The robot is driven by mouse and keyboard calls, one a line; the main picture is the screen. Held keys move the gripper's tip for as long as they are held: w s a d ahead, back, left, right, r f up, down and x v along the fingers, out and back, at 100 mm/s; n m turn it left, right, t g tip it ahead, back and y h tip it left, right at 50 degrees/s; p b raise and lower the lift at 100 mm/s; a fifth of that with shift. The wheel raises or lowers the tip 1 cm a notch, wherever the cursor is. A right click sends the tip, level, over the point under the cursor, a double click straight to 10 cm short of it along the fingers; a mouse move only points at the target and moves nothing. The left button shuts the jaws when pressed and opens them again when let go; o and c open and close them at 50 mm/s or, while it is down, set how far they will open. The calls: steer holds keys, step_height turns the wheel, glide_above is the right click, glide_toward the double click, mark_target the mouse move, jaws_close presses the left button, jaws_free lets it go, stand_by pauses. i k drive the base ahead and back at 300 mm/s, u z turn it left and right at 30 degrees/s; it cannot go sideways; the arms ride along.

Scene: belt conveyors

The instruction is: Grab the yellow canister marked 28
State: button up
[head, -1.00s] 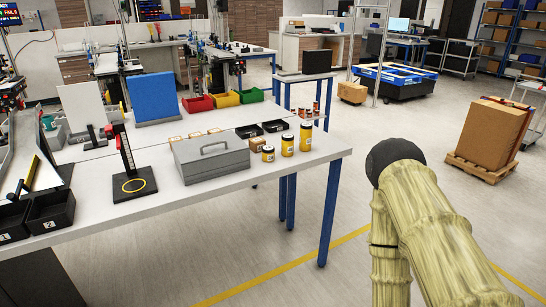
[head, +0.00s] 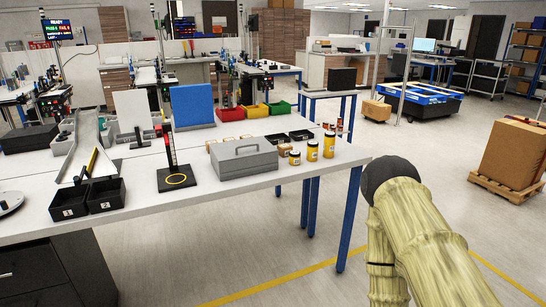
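Several yellow-orange canisters with pale labels stand upright near the right end of the long white table. The short one (head: 294,158) is at the left, a taller one (head: 312,151) is in the middle, and another tall one (head: 329,146) is at the right. Their markings are too small to read, so I cannot tell which is 28. My arm, pale and bamboo-textured with a dark rounded joint, shows at the lower right, apart from the canisters. My gripper is not in view.
A grey metal box (head: 243,160) stands just left of the canisters, with a small cardboard box (head: 284,149) between. Black bins (head: 101,195) and a dark stand (head: 175,180) are farther left. Open floor (head: 420,140) lies right of the table (head: 228,187).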

mark_target(295, 156)
steer(key=u, duration=0.3)
steer(key=i, duration=1.05)
steer(key=z, duration=0.05)
